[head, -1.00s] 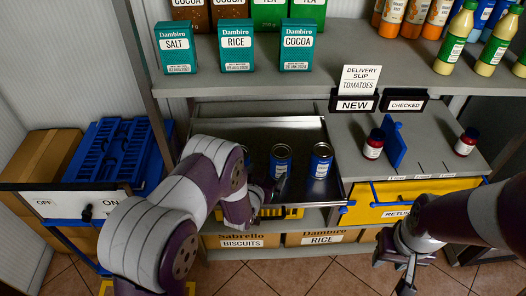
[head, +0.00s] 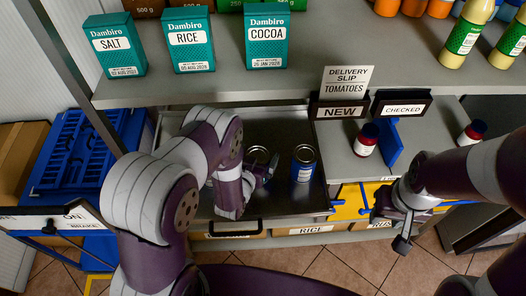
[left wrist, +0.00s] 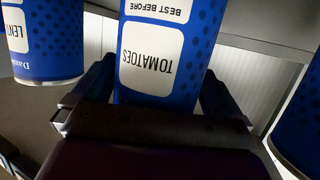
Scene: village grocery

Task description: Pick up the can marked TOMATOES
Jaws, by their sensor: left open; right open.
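The blue can marked TOMATOES (left wrist: 150,60) stands between the fingers of my left gripper (left wrist: 157,98) in the left wrist view, its label upside down. The fingers are open, one on each side of it; I cannot tell whether either touches. In the head view my left gripper (head: 264,174) is at a blue can (head: 258,154) in the metal tray, partly hiding it. A delivery slip (head: 345,82) reading TOMATOES stands on the shelf edge. My right gripper (head: 403,240) is open and empty, low at the right, in front of the counter.
A blue can (head: 303,166) stands to the right in the tray (head: 285,122). The left wrist view shows a can with a label starting LENT (left wrist: 45,40) and another can (left wrist: 300,120) close on either side. A shelf (head: 290,84) with boxes overhangs the tray's back.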

